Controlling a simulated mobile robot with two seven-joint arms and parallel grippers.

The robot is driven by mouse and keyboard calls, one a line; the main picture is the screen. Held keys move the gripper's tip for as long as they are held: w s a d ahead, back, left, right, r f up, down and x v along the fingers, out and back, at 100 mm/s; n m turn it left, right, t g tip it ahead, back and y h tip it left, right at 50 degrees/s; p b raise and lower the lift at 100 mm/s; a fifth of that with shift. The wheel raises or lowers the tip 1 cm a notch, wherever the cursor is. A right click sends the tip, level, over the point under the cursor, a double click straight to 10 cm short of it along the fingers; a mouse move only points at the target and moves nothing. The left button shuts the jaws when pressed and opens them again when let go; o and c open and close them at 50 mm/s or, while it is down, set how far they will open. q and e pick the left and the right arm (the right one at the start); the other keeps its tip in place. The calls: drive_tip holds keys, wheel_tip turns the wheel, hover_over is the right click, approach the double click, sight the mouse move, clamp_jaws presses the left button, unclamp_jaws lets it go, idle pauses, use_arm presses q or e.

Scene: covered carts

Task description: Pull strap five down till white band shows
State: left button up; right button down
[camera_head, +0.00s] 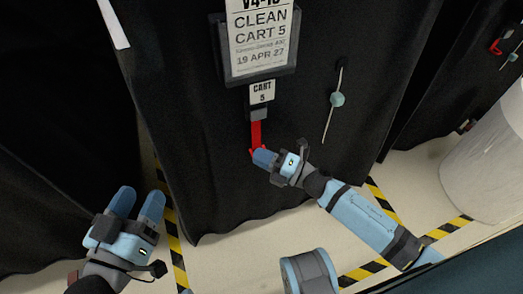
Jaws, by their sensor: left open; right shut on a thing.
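The red strap (256,134) hangs from a grey buckle (259,113) under the small "CART 5" tag (262,92) on the black-covered cart (190,100). My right gripper (263,157) is shut on the lower end of the strap, and its fingers hide part of that end. No white band shows on the visible part of the strap. My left gripper (140,200) is open and empty, low at the left, apart from the cart's strap.
A sign holder (258,45) reads "CLEAN CART 5". A cord with a teal bead (337,99) hangs right of the strap. Another covered cart (450,85) and a white cylinder (490,165) stand at the right. Yellow-black tape (362,270) marks the floor.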

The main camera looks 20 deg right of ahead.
use_arm(q)
wheel_tip(320, 180, down, 3)
drive_tip(key=shift+d+r+g+b, duration=0.15)
drive_tip(key=shift+g+b, duration=0.25)
drive_tip(key=shift+g, duration=0.1)
use_arm(e)
wheel_tip(320, 180, down, 4)
drive_tip(key=shift+s+r, duration=0.1)
drive_tip(key=shift+r, duration=0.15)
drive_tip(key=c, duration=1.2)
unclamp_jaws()
use_arm(q)
drive_tip(key=shift+t, duration=0.9)
wheel_tip(320, 180, up, 4)
drive_tip(key=p, duration=0.3)
drive_tip(key=shift+r, duration=0.1)
use_arm(e)
drive_tip(key=v, duration=1.3)
drive_tip(key=shift+s+d, duration=0.3)
